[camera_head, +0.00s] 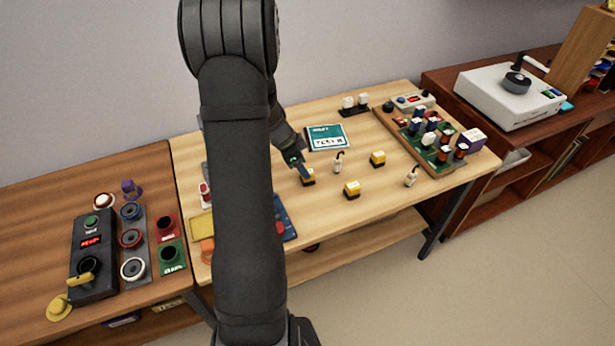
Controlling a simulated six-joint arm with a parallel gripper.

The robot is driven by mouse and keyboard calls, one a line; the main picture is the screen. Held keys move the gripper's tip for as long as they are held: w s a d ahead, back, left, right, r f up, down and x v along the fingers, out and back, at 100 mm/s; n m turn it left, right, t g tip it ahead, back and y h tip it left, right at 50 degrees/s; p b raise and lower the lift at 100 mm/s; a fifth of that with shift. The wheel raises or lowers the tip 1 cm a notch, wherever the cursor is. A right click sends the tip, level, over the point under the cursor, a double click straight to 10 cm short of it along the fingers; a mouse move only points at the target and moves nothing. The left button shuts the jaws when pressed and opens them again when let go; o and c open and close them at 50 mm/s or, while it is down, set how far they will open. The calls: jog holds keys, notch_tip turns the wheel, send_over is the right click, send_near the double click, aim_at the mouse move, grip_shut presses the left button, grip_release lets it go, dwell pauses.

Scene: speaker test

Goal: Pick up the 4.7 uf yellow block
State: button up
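Three small yellow blocks with dark bases stand on the light wooden table: one yellow block (308,180) at my gripper, a second yellow block (352,188) nearer the front edge, and a third yellow block (377,159) further right. Their markings are too small to read, so I cannot tell which is 4.7 uf. My gripper (302,168) points down at the first block, right above or touching it. Its fingers are too small and dark to show whether they are open or shut.
Two small white-topped parts (338,163) (411,176) stand among the blocks. A teal card (328,137) lies behind. A wooden tray (386,122) of several coloured parts fills the right side. My arm hides part of the left side.

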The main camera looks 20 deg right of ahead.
jog(key=x, duration=0.5)
jog(key=shift+s, duration=0.2)
jog(key=shift+r, duration=0.1)
jog(key=c, duration=1.1)
jog(key=shift+o, duration=0.2)
